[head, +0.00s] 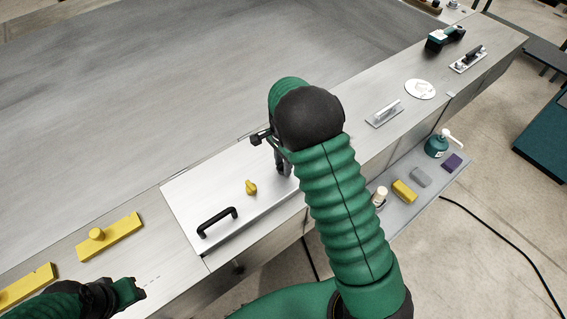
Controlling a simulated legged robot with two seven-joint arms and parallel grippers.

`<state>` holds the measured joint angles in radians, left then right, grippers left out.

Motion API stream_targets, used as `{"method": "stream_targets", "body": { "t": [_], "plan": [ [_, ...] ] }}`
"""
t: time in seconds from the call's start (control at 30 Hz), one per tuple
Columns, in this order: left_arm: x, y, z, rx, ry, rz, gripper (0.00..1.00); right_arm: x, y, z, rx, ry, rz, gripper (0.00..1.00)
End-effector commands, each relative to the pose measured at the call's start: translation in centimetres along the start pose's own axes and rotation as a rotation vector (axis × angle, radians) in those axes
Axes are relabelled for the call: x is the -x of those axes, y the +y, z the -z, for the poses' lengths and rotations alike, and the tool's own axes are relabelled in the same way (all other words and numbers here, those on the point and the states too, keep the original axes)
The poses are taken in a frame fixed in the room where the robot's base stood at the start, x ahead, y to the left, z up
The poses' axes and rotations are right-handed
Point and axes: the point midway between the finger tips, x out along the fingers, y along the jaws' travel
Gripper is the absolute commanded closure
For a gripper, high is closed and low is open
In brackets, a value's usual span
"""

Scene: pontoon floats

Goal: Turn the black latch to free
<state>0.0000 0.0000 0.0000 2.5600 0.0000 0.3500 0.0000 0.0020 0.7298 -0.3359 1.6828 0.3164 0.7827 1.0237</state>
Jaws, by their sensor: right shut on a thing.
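My right gripper (283,168) reaches down to the right part of a pale metal panel (222,187) set in the bench top. It is shut on the black latch, which is mostly hidden behind the dark fingers and my green arm, so I cannot tell how the latch is turned. A yellow knob (250,187) stands on the panel just left of the gripper. A black bar handle (217,222) lies near the panel's front left edge.
Yellow blocks (110,238) lie on the bench at left. A flat tool with a handle (384,113), a white disc (420,89) and a teal tool (445,38) lie along it at right. A lower shelf holds a yellow block (404,191) and a teal bottle (436,146).

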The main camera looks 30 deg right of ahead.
Motion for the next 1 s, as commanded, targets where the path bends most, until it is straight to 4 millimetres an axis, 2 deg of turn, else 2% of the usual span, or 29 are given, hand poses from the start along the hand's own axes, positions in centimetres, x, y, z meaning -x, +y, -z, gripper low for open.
{"method": "stream_targets", "body": {
  "t": [0.17,0.2,0.37,0.73,0.87,1.0],
  "plan": [
    [0.0,0.0,0.0,0.000,0.000,0.000,0.64,0.1,-0.2,-0.1,0.000,-0.001,0.005,1.00],
    [0.0,0.0,0.0,0.000,0.000,0.000,0.64,0.1,-0.2,-0.1,0.000,-0.001,0.005,0.68],
    [0.0,0.0,0.0,0.000,0.000,0.000,0.64,0.1,-0.1,-0.1,0.000,-0.001,0.004,0.48],
    [-0.2,0.0,-0.1,0.000,0.000,0.000,0.64,0.6,-0.1,0.0,0.002,0.000,0.003,0.48],
    [-1.1,0.0,-0.2,0.000,0.000,0.000,0.64,2.8,-0.2,-0.1,0.002,0.000,0.009,0.48],
    [-2.1,0.0,-0.5,0.000,0.000,0.000,0.64,6.8,-0.3,-0.1,0.002,0.001,0.010,0.48]
  ]
}}
